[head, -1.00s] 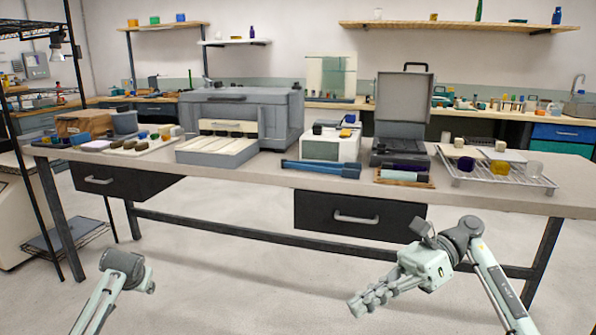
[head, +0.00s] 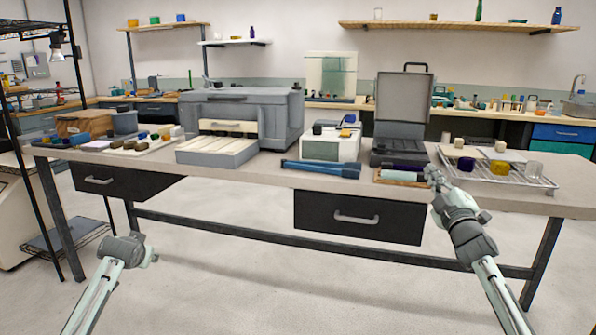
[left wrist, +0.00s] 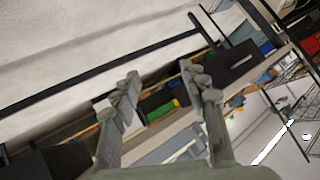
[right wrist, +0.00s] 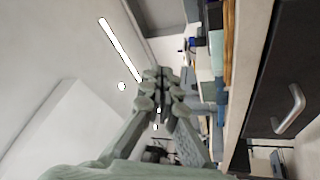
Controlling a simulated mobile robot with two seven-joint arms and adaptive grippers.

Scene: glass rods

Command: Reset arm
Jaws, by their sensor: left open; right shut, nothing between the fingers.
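My right gripper (head: 433,174) is shut and empty. In the head view it points at the bench's front edge, overlapping the right end of a wooden tray (head: 378,178) with pale and dark rods; I cannot tell whether they touch. In the right wrist view its fingertips (right wrist: 160,92) are together. My left arm's wrist (head: 125,250) is low at the left, in front of the bench and away from its objects; its fingers are hidden in the head view. In the left wrist view the left gripper (left wrist: 163,88) is open with nothing between its fingers.
The bench (head: 270,178) carries a large grey machine (head: 285,108), blue rods (head: 322,168), an open grey case (head: 403,98) and a wire rack (head: 525,182) with coloured jars. Closed drawers (head: 358,217) hang below. The floor in front is clear.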

